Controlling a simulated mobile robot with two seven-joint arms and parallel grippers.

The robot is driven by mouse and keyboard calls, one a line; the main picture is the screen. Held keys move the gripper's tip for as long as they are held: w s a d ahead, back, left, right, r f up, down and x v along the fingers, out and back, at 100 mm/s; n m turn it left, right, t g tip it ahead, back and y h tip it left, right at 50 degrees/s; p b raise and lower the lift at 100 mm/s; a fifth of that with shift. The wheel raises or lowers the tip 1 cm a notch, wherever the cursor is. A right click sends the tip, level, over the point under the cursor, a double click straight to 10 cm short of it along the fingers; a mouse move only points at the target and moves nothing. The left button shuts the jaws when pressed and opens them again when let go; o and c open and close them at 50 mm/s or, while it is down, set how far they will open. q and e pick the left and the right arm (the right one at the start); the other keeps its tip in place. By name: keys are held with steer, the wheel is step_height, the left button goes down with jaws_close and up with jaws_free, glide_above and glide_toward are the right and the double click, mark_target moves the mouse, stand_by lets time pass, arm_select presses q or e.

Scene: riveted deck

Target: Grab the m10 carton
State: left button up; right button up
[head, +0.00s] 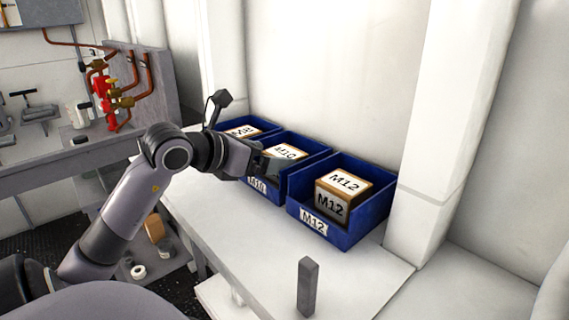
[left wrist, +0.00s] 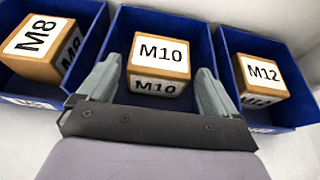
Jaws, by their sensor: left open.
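The M10 carton (head: 285,152) is a brown box with white M10 labels, sitting in the middle blue bin (head: 313,158). In the left wrist view the M10 carton (left wrist: 160,58) stands just ahead of my left gripper (left wrist: 160,82). The gripper is open, with one finger to each side of the carton's lower part; whether they touch it I cannot tell. In the head view my left gripper (head: 262,166) reaches over the front of the middle bin and hides part of the carton. My right gripper is in neither view.
The M8 carton (head: 243,131) sits in the left blue bin (head: 262,123). The M12 carton (head: 343,188) sits in the right blue bin (head: 372,223). A grey upright block (head: 308,287) stands on the white bench (head: 262,250), whose front part is mostly clear. White wall panels rise behind the bins.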

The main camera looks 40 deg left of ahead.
mark_target(282, 153)
arm_select(q)
steer(key=p+x, duration=0.1)
steer(key=x, duration=0.3)
steer(key=shift+w+f, duration=0.3)
steer(key=shift+f, duration=0.05)
steer(key=c, duration=0.9)
steer(key=shift+c, duration=0.2)
steer(key=shift+r, duration=0.15)
step_height(282, 153, up, 20)
steer(key=p, duration=0.2)
